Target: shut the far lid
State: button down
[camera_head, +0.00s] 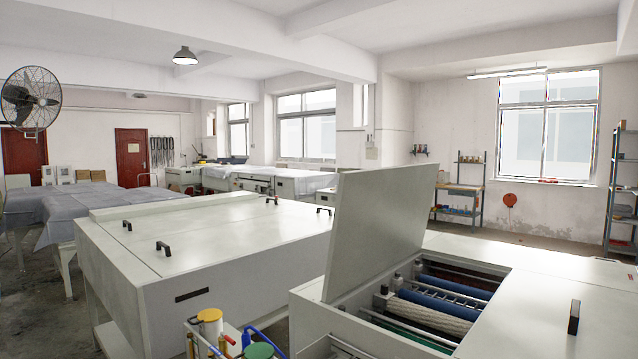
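A raised lid (385,230) stands open on the near-right plate processor (325,325), tilted slightly back from upright. Below it the open bay shows blue rollers (440,302) and a pale roller (432,313). To the right, a flat panel (560,290) with a black handle (573,317) lies closed on the same machine. My gripper is not in view.
A second white machine (240,290) with closed lids and black handles stands to the left. Yellow and green-topped containers with hoses (210,315) stand between the machines at the front. Shelves (460,185) stand by the back wall; some floor (500,233) is clear there.

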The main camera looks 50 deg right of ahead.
aim_at(380, 219)
jog(key=i, duration=0.95)
